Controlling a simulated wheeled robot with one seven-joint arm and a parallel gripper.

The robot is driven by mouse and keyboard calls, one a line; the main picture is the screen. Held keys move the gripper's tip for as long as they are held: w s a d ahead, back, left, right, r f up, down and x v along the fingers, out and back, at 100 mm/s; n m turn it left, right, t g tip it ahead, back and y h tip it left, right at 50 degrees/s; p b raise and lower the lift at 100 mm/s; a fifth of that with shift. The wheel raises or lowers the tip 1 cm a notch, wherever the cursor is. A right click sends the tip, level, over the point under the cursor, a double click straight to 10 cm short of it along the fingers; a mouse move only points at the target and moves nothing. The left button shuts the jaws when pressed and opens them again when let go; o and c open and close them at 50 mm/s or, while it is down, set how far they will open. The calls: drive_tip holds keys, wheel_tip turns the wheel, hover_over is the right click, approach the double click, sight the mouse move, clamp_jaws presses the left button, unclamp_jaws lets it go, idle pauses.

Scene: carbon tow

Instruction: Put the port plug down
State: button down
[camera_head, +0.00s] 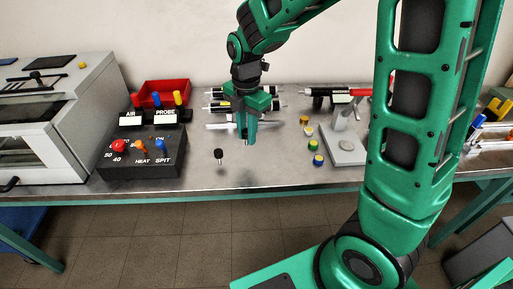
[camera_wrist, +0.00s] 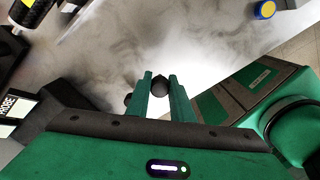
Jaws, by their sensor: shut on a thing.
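My gripper (camera_head: 247,142) points down over the bench, with its green fingers near the front middle. In the wrist view its fingertips (camera_wrist: 160,88) are closed about a small dark round piece, the port plug (camera_wrist: 160,84). In the head view the fingers mostly hide the plug, and I cannot tell whether it touches the bench top.
The steel bench top (camera_head: 275,176) is bare in front of my gripper. A small black-capped piece (camera_head: 219,154) is just left of it. A black control box (camera_head: 143,152) stands further left. Coloured caps (camera_head: 318,160) and a grey stand (camera_head: 345,151) are on the right.

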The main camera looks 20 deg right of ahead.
drive_tip(key=shift+s+d+f, duration=1.1)
drive_tip(key=shift+s+d, duration=0.1)
drive_tip(key=shift+d, duration=0.05)
drive_tip(key=shift+f, duration=1.9)
drive_tip(key=shift+f, duration=0.1)
drive_tip(key=c, duration=1.6)
unclamp_jaws()
drive_tip(key=shift+o, duration=0.2)
